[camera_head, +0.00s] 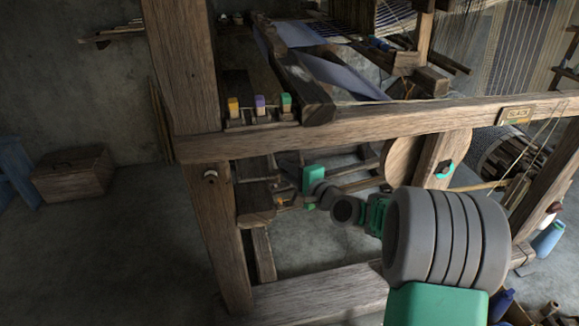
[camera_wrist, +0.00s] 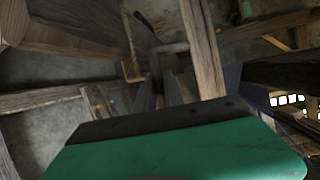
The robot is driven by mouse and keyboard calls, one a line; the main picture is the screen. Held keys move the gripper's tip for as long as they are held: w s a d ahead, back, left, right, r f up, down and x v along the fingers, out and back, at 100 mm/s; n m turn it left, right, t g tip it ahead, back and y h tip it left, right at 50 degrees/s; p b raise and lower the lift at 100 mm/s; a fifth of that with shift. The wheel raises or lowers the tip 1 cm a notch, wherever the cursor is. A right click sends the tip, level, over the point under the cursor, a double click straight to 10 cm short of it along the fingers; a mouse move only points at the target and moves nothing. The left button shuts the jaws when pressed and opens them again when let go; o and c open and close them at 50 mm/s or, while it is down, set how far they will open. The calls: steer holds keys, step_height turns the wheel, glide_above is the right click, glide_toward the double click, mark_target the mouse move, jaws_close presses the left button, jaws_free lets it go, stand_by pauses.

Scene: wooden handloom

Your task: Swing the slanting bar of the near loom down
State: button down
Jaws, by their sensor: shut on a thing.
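My gripper (camera_wrist: 163,62) reaches in under the near loom's front rail. In the wrist view its two dark fingers are close together at a thin greyish bar (camera_wrist: 174,47). The bar runs crosswise at the fingertips and bends down at its left end. The fingers look shut on it. I cannot tell for certain that this is the slanting bar. In the head view my arm runs from the lower right to the left, below the rail. The fingertips are small and hard to make out there.
A post (camera_head: 190,90) stands at the left, a round wooden disc (camera_head: 404,157) behind my arm. A wooden chest (camera_head: 73,174) stands far left; the floor before it is clear.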

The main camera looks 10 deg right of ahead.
steer(key=shift+f, duration=0.2)
steer(key=c, duration=1.5)
jaws_free()
steer(key=shift+a, duration=0.1)
steer(key=shift+o, duration=0.2)
